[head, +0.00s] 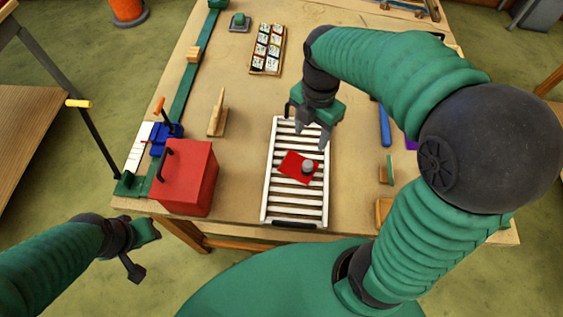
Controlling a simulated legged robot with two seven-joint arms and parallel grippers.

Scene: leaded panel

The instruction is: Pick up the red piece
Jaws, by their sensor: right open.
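The red piece (293,166) is a flat, angular sheet lying on a white slatted rack (266,199). A small grey knob-like object (309,167) stands on or at its right part. My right gripper (312,138) is open and points down over the rack, a little behind the red piece and apart from it in the picture. Its height above the rack is hard to tell. My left gripper (145,250) is at the lower left, off the table's front edge, far from the red piece; its jaw state is unclear.
A red box (186,178) with a dark handle stands left of the rack. A tray of small tiles (268,50) lies behind it. A wooden wedge (217,115) stands left of the rack, and a blue bar (384,126) lies to its right. Bare tabletop surrounds the rack.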

